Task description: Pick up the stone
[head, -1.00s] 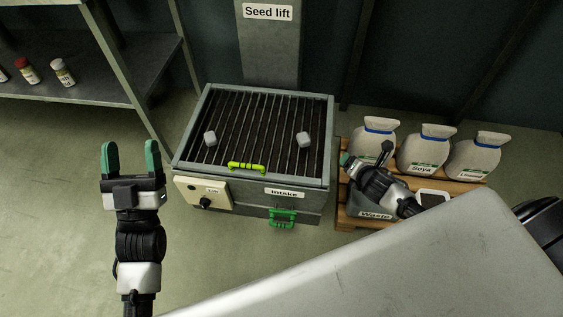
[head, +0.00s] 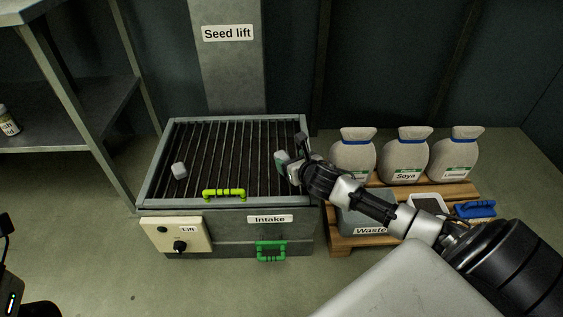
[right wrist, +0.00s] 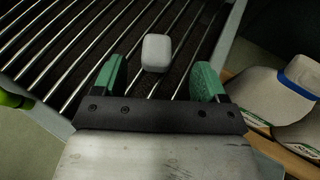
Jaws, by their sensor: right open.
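Two pale grey stones lie on the dark bars of the intake grate (head: 222,125). The left stone (head: 179,170) is in the open. The right stone (head: 280,156) is at my right gripper (head: 291,155), which partly hides it in the head view. In the right wrist view, the right gripper (right wrist: 158,72) is open, with green fingers apart. The stone (right wrist: 156,52) sits between the line of the two fingers, at their tips, with a gap on both sides.
A yellow-green handle (head: 224,194) lies at the grate's front edge. A Lift control box (head: 176,236) and green handle (head: 271,251) are on the front. Sacks (head: 405,155) and a grey Waste bin (head: 362,222) stand on a pallet at right.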

